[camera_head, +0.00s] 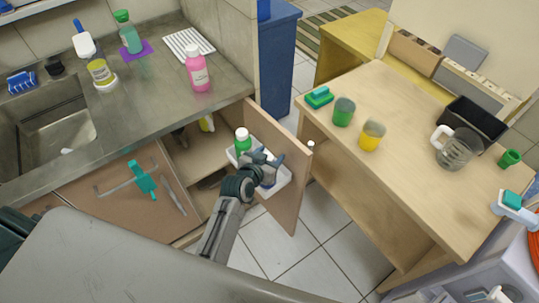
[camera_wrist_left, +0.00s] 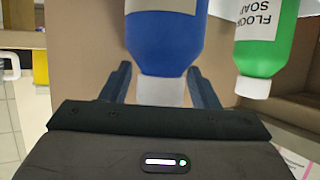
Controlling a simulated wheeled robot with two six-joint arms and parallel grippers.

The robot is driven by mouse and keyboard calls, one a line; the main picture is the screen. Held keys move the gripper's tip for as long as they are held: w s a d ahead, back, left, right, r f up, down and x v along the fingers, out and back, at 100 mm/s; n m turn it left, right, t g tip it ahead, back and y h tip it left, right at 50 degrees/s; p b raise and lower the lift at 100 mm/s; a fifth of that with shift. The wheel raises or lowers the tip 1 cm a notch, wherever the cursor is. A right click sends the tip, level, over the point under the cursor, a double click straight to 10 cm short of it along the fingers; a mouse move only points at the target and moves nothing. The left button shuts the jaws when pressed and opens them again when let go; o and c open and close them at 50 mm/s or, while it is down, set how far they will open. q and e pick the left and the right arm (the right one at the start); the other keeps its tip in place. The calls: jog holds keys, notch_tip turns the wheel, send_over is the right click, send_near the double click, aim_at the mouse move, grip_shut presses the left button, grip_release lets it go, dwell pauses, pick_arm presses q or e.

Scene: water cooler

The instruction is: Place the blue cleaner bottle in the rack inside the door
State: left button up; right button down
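My left gripper (camera_head: 266,164) is at the white rack (camera_head: 285,181) on the inside of the open cabinet door (camera_head: 290,212). The blue cleaner bottle (camera_wrist_left: 165,38), with a white cap, is between its two fingers in the left wrist view, where the gripper (camera_wrist_left: 160,78) also shows. One finger lies on each side of the bottle; I cannot tell if they press on it. In the head view the gripper mostly hides the bottle, so whether it rests on the rack floor is unclear. A green floor soap bottle (camera_head: 243,140) stands beside it, also in the wrist view (camera_wrist_left: 265,38).
The counter (camera_head: 140,105) with a sink (camera_head: 60,135) is at the left, with a pink bottle (camera_head: 197,70) on it. A wooden table (camera_head: 420,165) with cups and a glass jug (camera_head: 458,150) stands close to the right of the door. Tiled floor (camera_head: 325,235) shows between them.

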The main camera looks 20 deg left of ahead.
pick_arm(q)
jog(key=shift+r, duration=0.25)
jog(key=b+v, duration=0.1)
jog(key=v, duration=1.1)
jog(key=s+a+f+g+y, duration=0.15)
jog(key=s+f, duration=0.25)
jog(key=f, duration=0.8)
jog(key=s+a+f+n+g, duration=0.1)
jog(key=s+a+f+g, duration=0.2)
jog(key=f, duration=0.9)
jog(key=s+f+g, duration=0.2)
jog(key=s+f, duration=0.3)
jog(key=f, duration=0.6)
jog(key=s+a+f+g, duration=0.2)
jog(key=s+f, duration=0.3)
jog(key=s, duration=0.3)
jog(key=s+a+f+g+y, duration=0.1)
jog(key=s+a+f, duration=0.2)
jog(key=s+f, duration=0.3)
jog(key=s+a+f+g, duration=0.2)
jog(key=s+f, duration=0.3)
jog(key=s, duration=0.6)
jog(key=shift+s+a+f+n+g+y, duration=0.25)
jog(key=shift+a+n+g+y, duration=0.1)
jog(key=shift+a, duration=0.25)
